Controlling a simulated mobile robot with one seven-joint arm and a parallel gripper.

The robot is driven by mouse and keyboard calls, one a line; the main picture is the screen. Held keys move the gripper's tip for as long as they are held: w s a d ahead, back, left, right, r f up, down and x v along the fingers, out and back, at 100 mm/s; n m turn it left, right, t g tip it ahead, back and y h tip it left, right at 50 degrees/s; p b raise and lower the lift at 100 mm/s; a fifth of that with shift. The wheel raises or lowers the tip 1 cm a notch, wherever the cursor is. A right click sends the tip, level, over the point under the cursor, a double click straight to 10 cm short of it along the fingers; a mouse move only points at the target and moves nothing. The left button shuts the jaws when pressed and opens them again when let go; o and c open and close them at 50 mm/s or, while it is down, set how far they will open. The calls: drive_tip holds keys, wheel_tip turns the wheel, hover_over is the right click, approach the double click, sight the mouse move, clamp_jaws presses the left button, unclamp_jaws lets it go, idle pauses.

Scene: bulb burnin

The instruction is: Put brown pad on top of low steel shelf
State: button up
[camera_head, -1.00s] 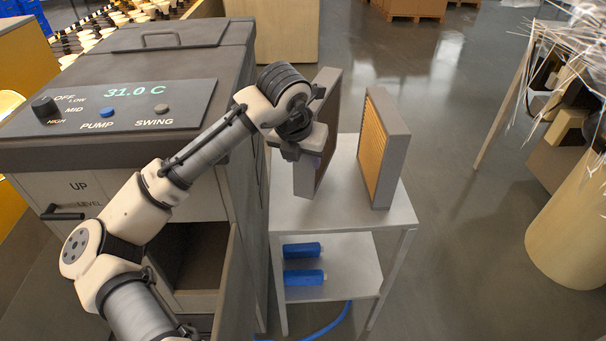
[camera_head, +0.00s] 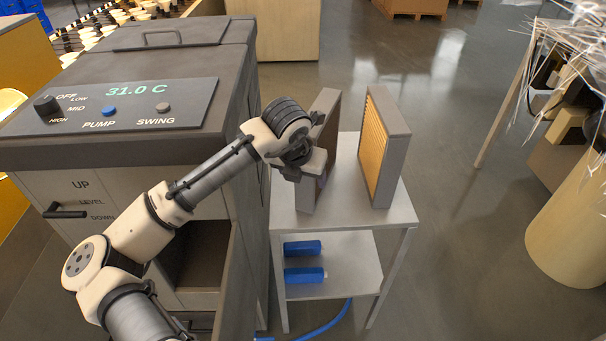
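The low steel shelf (camera_head: 345,222) is a small two-tier stand in the middle of the picture, right of the grey machine. A brown pad (camera_head: 329,115) in a grey frame is upright over the left part of its top. My gripper (camera_head: 304,172) is at the pad's left side and appears shut on it; the fingertips are partly hidden by the wrist. The pad's lower edge is at or just above the shelf top; I cannot tell if it touches. A second framed pad (camera_head: 381,150), with tan pleats facing left, stands upright to the right, apart from the first.
Two blue cylinders (camera_head: 303,262) lie on the lower tier. A blue hose (camera_head: 325,325) runs on the floor. The grey machine (camera_head: 150,120), with its display and knob, stands close on the left. A beige drum (camera_head: 570,225) stands at the right. Floor between is clear.

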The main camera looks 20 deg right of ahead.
drive_tip(key=b+v, duration=0.1)
drive_tip(key=v, duration=1.1)
